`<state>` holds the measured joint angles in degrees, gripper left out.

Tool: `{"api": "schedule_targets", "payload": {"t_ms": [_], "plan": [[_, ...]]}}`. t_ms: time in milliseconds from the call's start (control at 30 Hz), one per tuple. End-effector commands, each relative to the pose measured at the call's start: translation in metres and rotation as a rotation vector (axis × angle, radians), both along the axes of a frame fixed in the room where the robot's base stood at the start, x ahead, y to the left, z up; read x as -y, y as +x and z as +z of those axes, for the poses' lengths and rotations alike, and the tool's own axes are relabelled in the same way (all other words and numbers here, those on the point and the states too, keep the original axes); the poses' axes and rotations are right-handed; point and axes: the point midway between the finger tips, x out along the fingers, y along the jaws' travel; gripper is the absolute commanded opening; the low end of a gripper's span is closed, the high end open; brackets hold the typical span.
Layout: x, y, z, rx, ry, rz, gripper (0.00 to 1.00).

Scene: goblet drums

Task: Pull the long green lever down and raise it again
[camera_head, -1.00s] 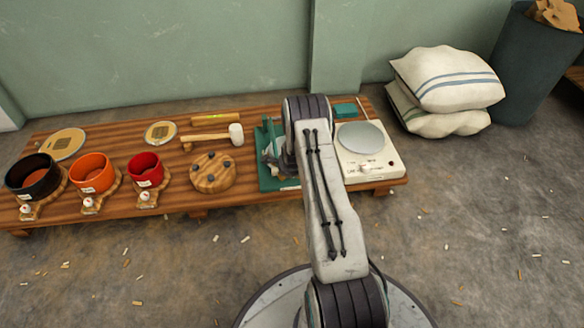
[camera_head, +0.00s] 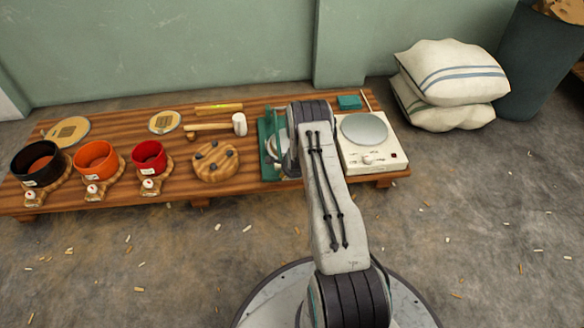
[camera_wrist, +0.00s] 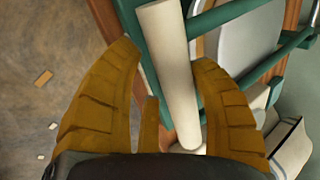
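A green metal device (camera_head: 266,152) stands on the wooden bench, partly hidden behind my arm in the head view. In the wrist view its green bars (camera_wrist: 219,17) run across the top and right. A cream cylindrical handle (camera_wrist: 169,62) lies beside a green bar, between the fingers of my gripper (camera_wrist: 165,56). The fingers are apart, one on each side of the handle. The right finger is close to it and a gap shows on the left; I cannot tell whether either touches. Which green bar is the long lever is unclear. The head view hides my gripper.
A white hot plate (camera_head: 371,156) sits right of the device. A round wooden block (camera_head: 215,162), a mallet (camera_head: 238,124) and black, orange and red drum pots (camera_head: 148,157) are to its left. Sacks (camera_head: 452,75) and a dark bin (camera_head: 537,65) stand right.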

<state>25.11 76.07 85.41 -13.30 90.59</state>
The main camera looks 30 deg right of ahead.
Motion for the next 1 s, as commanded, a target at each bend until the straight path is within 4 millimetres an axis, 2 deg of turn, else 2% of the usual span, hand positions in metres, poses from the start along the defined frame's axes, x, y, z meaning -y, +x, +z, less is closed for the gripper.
{"api": "schedule_targets", "payload": {"t_ms": [33,200,567,767,1000], "plan": [[-0.001,-0.002,-0.002,-0.006,0.003,0.0,0.52],[0.0,0.0,0.0,-0.001,0.0,0.0,0.65],[0.0,0.0,0.006,0.005,-0.002,0.0,0.65],[-0.004,-0.009,0.024,0.006,-0.003,0.0,0.65],[-0.013,-0.027,0.054,0.005,-0.002,0.0,0.65]]}}
